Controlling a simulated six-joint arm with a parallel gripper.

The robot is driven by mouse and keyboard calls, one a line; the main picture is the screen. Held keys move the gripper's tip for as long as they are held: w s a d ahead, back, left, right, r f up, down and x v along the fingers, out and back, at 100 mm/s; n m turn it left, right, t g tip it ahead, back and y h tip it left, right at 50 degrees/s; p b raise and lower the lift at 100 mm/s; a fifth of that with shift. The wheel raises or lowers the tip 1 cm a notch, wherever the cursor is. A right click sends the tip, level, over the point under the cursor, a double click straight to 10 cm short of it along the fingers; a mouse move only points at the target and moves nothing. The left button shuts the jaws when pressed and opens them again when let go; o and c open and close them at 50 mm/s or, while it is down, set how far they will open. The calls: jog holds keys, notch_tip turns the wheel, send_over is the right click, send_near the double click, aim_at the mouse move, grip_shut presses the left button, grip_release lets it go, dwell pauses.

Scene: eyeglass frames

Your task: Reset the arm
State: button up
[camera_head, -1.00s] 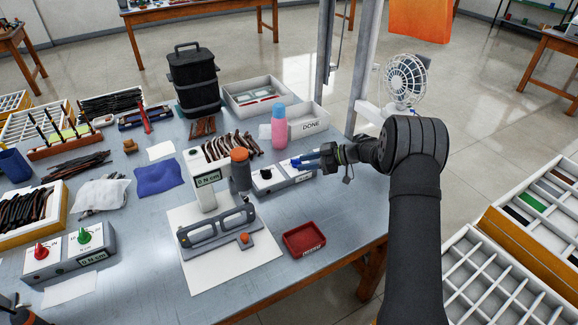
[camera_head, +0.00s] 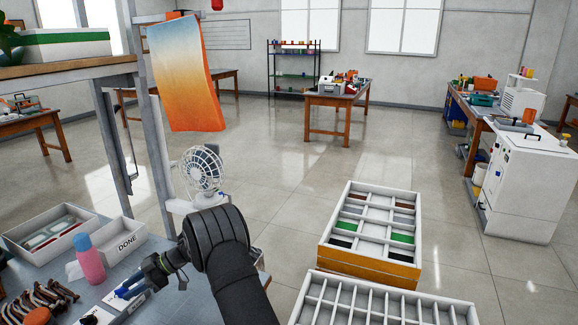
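My gripper (camera_head: 132,287) is at the lower left of the head view, at the end of my black arm. It is over the right end of the grey-blue workbench, near the small white box with black knobs (camera_head: 97,316). Its blue fingertips point to the left and look spread slightly apart. I see nothing held between them.
A pink bottle with a blue cap (camera_head: 88,260) stands left of my gripper. Behind it are the DONE tray (camera_head: 119,241) and a white tray (camera_head: 48,232). A white fan (camera_head: 202,170) is beyond my arm. Compartment trays (camera_head: 372,233) stand to the right.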

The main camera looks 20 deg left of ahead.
aim_at(87, 317)
jog(key=x, duration=1.3)
jog(key=shift+s+a+f, duration=0.1)
jog(key=shift+s+a, duration=0.2)
